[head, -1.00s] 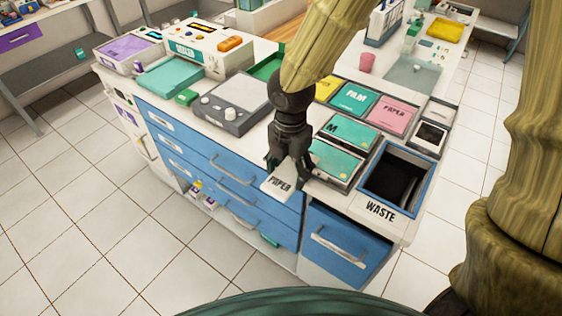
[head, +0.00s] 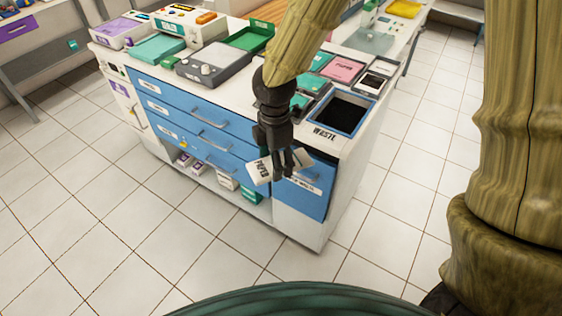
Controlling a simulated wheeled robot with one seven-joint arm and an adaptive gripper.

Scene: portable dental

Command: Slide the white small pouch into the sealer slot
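A small white pouch with dark lettering (head: 259,173) hangs tilted at my gripper (head: 277,163), in front of the blue drawers and beyond the counter's front edge. My gripper points down and its fingers appear shut on the pouch; they hide part of it. The sealer (head: 190,26), a white box with orange and dark panels and a green label, stands at the back left of the counter, well away from my gripper. Its slot is too small to make out.
A grey device with knobs (head: 212,67), a teal tray (head: 157,48) and a green tray (head: 250,39) stand on the counter near the sealer. A blue-rimmed waste bin (head: 343,112) and several pouch trays are at right. The tiled floor in front is clear.

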